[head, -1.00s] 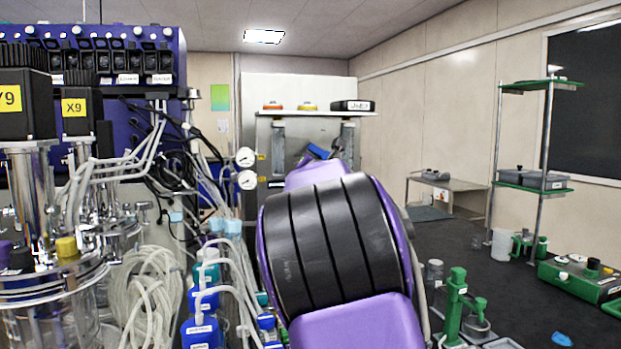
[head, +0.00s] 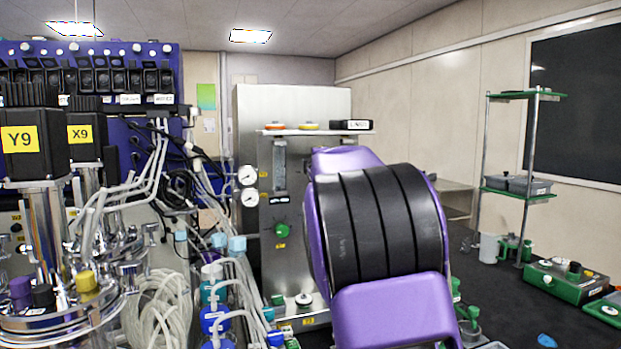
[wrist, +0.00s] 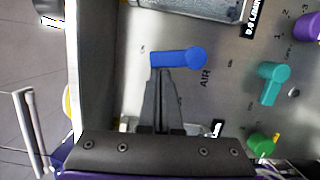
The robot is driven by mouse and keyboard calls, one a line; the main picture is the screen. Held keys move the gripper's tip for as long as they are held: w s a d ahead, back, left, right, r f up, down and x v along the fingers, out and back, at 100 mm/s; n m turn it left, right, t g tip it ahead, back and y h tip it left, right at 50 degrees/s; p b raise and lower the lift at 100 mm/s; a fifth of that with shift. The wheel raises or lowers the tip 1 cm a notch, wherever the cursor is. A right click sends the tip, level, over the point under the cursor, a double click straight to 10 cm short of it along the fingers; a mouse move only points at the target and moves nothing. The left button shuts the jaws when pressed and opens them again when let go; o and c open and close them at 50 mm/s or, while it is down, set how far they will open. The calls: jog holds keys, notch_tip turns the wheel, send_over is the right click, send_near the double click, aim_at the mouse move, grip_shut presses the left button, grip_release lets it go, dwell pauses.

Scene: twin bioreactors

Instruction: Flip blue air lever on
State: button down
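The blue air lever (wrist: 178,57) shows in the wrist view on a metal panel (wrist: 225,105), beside the label AIR. Its round hub is at the right and its handle points left in the picture. My gripper (wrist: 163,72) has its two dark fingers together, with the tips at the handle's lower edge near its free end. They look very close to the handle; I cannot tell whether they touch it. No object shows between the fingers. In the head view my purple and black arm hides the blue lever and my gripper.
A teal lever (wrist: 270,82), a green knob (wrist: 262,143) and a purple knob (wrist: 308,25) are on the same panel. In the head view, the steel cabinet (head: 250,115) has gauges (head: 248,175) at its left. Tubing and bottles (head: 213,300) crowd the front left.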

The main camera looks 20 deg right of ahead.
jog(key=shift+d+r+m+p, duration=0.25)
jog(key=shift+m+p, duration=0.1)
jog(key=shift+m, duration=0.15)
jog(key=shift+f, duration=0.1)
jog(key=shift+a, duration=0.1)
dwell(0.3)
